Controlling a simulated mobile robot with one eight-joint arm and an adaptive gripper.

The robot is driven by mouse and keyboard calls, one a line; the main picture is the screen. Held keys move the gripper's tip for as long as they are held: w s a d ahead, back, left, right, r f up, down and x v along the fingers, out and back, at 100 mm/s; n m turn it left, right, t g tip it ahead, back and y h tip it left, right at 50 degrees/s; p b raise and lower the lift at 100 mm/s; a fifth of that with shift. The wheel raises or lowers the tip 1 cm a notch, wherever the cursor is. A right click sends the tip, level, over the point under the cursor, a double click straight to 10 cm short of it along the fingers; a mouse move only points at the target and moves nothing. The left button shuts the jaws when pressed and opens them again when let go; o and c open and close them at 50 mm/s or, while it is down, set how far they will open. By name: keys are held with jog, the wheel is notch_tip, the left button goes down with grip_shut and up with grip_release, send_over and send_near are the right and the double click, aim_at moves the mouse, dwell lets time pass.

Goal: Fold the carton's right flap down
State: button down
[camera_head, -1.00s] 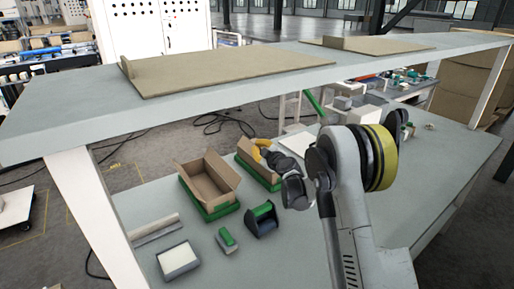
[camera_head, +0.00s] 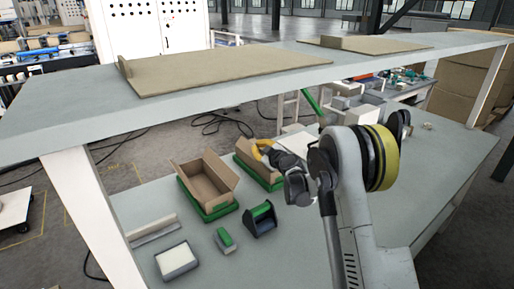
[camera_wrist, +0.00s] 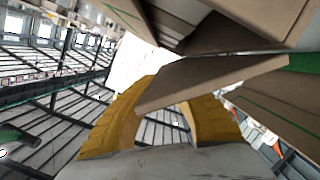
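The brown carton (camera_head: 246,152) sits in a green tray on the lower bench, right of a similar carton, and is partly hidden by my arm. My gripper (camera_head: 261,149), with yellow fingers, is at its far right top edge. In the wrist view a brown flap (camera_wrist: 215,80) slants across in front of the yellow fingers of my gripper (camera_wrist: 178,88), very close to them or touching. The fingers bow apart at their bases. The flap hides their tips, so I cannot tell whether they are parted or hold anything. The carton's body (camera_wrist: 245,22) fills the upper right.
An open carton in a green tray (camera_head: 207,184) stands to the left. A green-and-dark dispenser (camera_head: 261,219), a small green-topped block (camera_head: 225,240) and a white-filled tray (camera_head: 177,262) lie nearer. An upper shelf (camera_head: 240,88) with flat cardboard crosses above the bench.

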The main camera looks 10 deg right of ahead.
jog(key=shift+w+d+m, duration=0.1)
jog(key=shift+d+m, duration=0.1)
jog(key=shift+m, duration=0.1)
jog(key=shift+w+d+f+m+g+y, duration=0.25)
jog(key=shift+d+f+m+y, duration=0.2)
jog(key=shift+m, duration=0.65)
jog(key=shift+d, duration=0.1)
jog(key=shift+w+d+f+m+g+y+b, duration=0.15)
jog(key=shift+f+m+b, duration=0.1)
jog(key=shift+m, duration=0.2)
jog(key=shift+s+d+f+m+g+y+b, duration=0.15)
jog(key=shift+f+m+b, duration=0.1)
jog(key=shift+m, duration=0.2)
jog(key=shift+w+d+f, duration=0.2)
jog(key=shift+f, duration=0.1)
dwell(1.0)
